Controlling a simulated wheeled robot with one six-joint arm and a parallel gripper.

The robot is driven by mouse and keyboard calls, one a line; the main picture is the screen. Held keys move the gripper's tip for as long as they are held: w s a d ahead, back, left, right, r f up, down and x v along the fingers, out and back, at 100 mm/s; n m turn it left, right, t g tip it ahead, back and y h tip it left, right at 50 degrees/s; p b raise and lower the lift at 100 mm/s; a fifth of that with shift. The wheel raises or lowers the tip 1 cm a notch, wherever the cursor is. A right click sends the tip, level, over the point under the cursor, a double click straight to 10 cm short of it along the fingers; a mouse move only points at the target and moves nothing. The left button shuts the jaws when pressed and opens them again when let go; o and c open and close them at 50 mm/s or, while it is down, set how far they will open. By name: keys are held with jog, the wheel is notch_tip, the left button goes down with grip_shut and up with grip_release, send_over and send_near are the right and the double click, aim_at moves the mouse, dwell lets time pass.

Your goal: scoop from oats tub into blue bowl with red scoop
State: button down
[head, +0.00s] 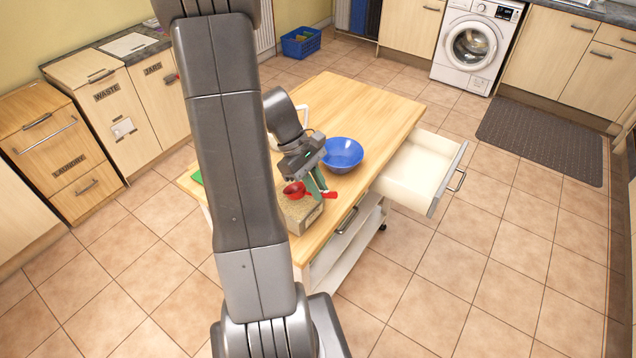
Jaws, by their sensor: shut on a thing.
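The red scoop (294,190) is held by my gripper (317,186), which is shut on it, just over the oats tub (304,218). The tub is a box near the front edge of the wooden island, with a pale brown fill. I cannot tell whether the scoop touches the oats or what it holds. The blue bowl (343,154) stands upright on the island, behind and to the right of the tub. My arm hides part of the island's left side.
The wooden island (375,108) has free room at its back. An open drawer (425,175) sticks out from its right side. A white object (303,116), partly hidden, stands behind my gripper. A green item (197,176) lies at the left edge.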

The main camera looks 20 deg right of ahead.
aim_at(307, 192)
notch_tip(307, 192, down, 2)
jog(key=shift+w+f+b, duration=0.1)
jog(key=shift+b, duration=0.5)
jog(key=f+b, duration=0.2)
jog(key=w+a+f+b, duration=0.1)
jog(key=f, duration=0.1)
jog(key=shift+w+a+r+p, duration=0.1)
jog(key=shift+a+r+p, duration=0.05)
jog(key=shift+r+p, duration=0.3)
jog(key=shift+w+r+p, duration=0.1)
jog(key=shift+r+p, duration=0.45)
jog(key=shift+r, duration=0.2)
notch_tip(307, 192, up, 5)
jog(key=p, duration=0.3)
jog(key=shift+f+p, duration=0.15)
jog(key=shift+p, duration=0.2)
jog(key=shift+s+d+t+y, duration=0.3)
jog(key=shift+s+d+t, duration=0.1)
jog(key=shift+s+d+r+t+y, duration=0.3)
jog(key=shift+s+d+t+y, duration=0.15)
jog(key=shift+s+t+y, duration=0.2)
jog(key=shift+s+d+r+t+y, duration=0.2)
jog(key=shift+s+d+t+y, duration=0.1)
jog(key=shift+t+y, duration=0.35)
